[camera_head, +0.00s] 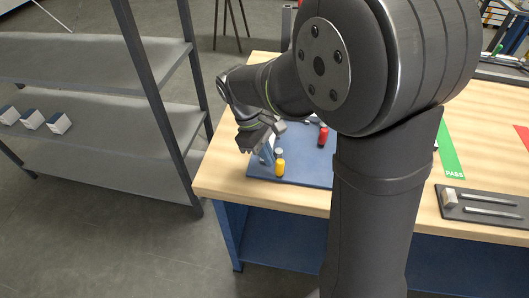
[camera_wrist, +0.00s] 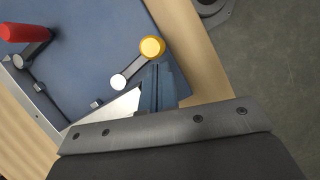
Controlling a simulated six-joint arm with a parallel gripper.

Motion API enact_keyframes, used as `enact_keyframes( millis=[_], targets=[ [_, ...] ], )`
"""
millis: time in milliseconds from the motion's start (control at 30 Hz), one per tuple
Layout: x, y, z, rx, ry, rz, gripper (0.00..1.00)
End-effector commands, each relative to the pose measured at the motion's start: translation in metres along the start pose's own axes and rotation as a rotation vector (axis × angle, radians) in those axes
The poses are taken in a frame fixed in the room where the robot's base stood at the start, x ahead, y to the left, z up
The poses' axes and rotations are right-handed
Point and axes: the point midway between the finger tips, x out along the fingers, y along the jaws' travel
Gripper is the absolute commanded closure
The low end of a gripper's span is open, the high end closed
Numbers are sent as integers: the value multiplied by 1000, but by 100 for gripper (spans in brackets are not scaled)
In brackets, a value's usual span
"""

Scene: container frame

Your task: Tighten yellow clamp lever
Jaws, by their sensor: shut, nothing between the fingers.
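The yellow clamp lever (camera_head: 279,168) stands near the front left of a blue plate (camera_head: 300,180). In the wrist view its round yellow knob (camera_wrist: 152,46) sits at one end of a grey arm (camera_wrist: 134,67), with a pale pivot at the other end. My gripper (camera_head: 266,156) is shut and empty, pointing down just left of the yellow handle. In the wrist view its fingers (camera_wrist: 161,82) are together close beside the lever's arm, below the knob. I cannot tell whether they touch the lever.
A red lever (camera_head: 323,136) stands farther back on the plate and shows in the wrist view (camera_wrist: 25,33). A grey shelf (camera_head: 110,155) stands left of the table.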

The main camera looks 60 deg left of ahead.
Motion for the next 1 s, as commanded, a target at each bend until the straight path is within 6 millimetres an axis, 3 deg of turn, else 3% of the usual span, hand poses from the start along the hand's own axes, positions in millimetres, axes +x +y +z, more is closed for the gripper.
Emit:
enact_keyframes(
  millis=[767,1000],
  targets=[
    [3,0,7,-95,-1,38,100],
    [5,1,14,-197,-1,79,100]
  ],
)
